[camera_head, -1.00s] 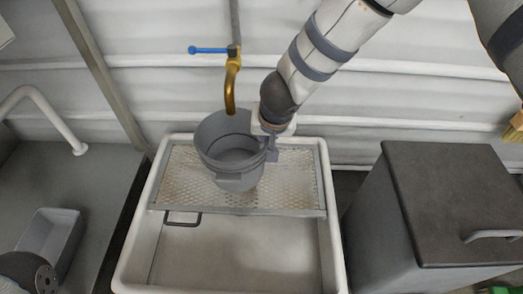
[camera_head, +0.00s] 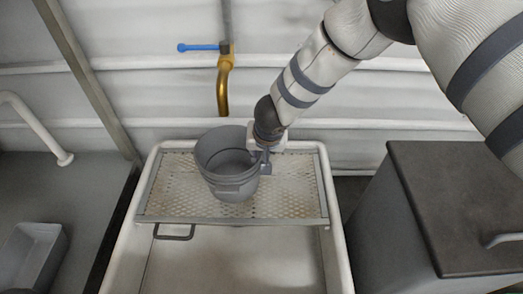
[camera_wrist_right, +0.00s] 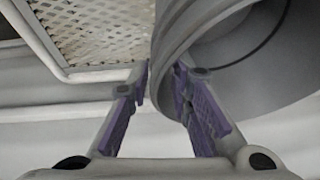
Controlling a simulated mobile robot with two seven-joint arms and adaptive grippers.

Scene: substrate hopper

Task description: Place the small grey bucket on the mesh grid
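The small grey bucket (camera_head: 228,172) is upright over the left-middle part of the mesh grid (camera_head: 290,190). Its base appears to be on the mesh or just above it; I cannot tell which. My right gripper (camera_head: 264,160) is at the bucket's right side. In the right wrist view, the fingers (camera_wrist_right: 161,88) are on either side of the bucket's wall (camera_wrist_right: 195,28) and look closed on it. The mesh grid also shows at the upper left there (camera_wrist_right: 95,28). My left gripper is not in view.
The grid lies across the back of a white basin (camera_head: 331,235). A brass tap (camera_head: 223,92) with a blue handle (camera_head: 198,47) hangs behind the bucket. A dark-lidded grey hopper (camera_head: 455,200) stands at the right. A grey tray (camera_head: 32,255) is at the lower left.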

